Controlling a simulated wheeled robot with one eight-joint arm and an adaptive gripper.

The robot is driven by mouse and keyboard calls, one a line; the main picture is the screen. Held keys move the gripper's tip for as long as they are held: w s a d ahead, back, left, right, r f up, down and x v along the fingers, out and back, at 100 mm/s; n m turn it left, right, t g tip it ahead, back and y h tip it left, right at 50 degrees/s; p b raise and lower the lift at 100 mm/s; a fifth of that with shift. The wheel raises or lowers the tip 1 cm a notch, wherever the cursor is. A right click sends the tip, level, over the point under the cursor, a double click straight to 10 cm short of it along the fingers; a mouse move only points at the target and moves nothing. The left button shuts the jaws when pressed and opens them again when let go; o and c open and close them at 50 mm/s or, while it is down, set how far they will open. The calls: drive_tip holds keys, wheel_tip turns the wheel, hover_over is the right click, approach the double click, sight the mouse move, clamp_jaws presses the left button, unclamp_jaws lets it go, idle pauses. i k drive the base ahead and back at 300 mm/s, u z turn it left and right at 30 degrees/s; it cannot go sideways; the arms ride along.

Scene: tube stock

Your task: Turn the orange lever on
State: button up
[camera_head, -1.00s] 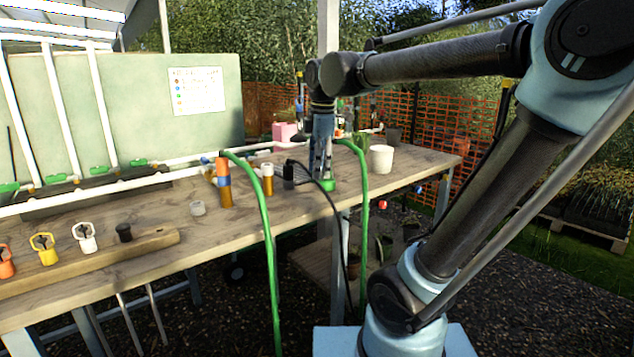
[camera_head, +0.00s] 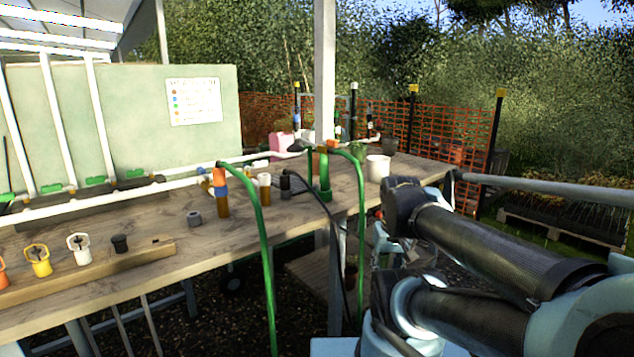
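I cannot pick out an orange lever for certain. A small orange fitting (camera_head: 3,276) sits at the left picture edge on the wooden strip, partly cut off. An upright orange and blue fitting (camera_head: 220,190) stands on the table, with a green hose at its top. My arm is folded low at the right, its wrist joint (camera_head: 402,203) beside the table's right front edge. Light blue parts hang below the wrist, mostly hidden, and my fingertips cannot be made out. No hold on anything is visible.
An orange mesh fence (camera_head: 455,135) stands behind.

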sight(332, 143)
drive_tip(key=u, duration=0.75)
drive_tip(key=k, duration=1.35)
drive_tip(key=z, duration=0.65)
drive_tip(key=i, duration=1)
drive_tip(key=u, duration=0.05)
